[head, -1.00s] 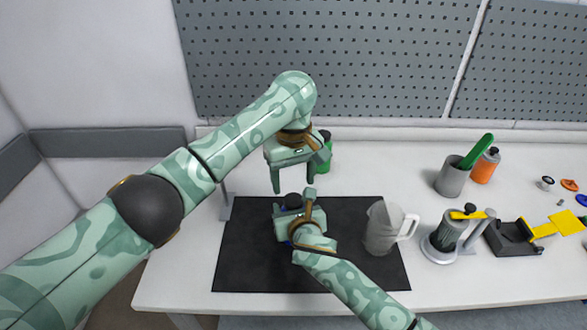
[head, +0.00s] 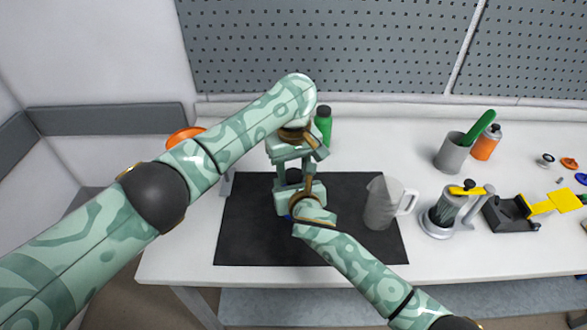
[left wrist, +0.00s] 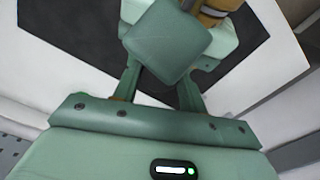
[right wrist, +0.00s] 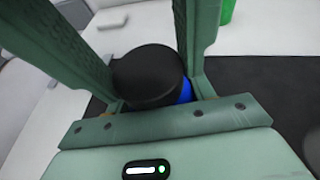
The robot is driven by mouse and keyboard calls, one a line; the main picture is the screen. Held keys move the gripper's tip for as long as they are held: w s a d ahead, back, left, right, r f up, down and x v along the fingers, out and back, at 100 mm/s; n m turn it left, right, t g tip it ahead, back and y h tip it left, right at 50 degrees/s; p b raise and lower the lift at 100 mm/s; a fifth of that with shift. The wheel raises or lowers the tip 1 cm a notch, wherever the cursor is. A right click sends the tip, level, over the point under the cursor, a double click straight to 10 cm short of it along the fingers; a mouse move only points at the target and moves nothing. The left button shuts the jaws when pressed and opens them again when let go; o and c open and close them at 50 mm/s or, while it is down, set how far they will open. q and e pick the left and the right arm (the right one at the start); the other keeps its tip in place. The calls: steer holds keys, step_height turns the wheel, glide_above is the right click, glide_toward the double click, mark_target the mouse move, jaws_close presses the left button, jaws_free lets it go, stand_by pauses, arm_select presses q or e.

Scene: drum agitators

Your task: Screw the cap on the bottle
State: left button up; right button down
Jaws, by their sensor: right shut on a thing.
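The blue bottle (right wrist: 186,90) is held by my right gripper (head: 298,194) over the black mat; a sliver of blue also shows in the head view (head: 289,217). A round black cap (right wrist: 147,76) sits on the bottle's top; how tightly it is seated cannot be told. The cap also shows in the head view (head: 293,176). My left gripper (head: 293,170) is open directly above, its fingers pointing down on either side of the cap, apart from each other. In the left wrist view, part of my right gripper fills the space beyond the fingers and hides the bottle.
A black mat (head: 250,240) lies beneath. A grey jug (head: 380,205) stands right of my right gripper. Farther right are a press-like device (head: 440,212), a grey cup (head: 452,153) and an orange bottle (head: 486,143). A green bottle (head: 324,125) stands behind my left gripper.

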arm_select(q)
steer(key=m, duration=0.3)
steer(key=shift+m, duration=0.3)
steer(key=o, duration=1.1)
steer(key=shift+c, duration=0.2)
steer(key=shift+r, duration=0.1)
steer(key=shift+r, duration=2.15)
steer(key=shift+c, duration=0.2)
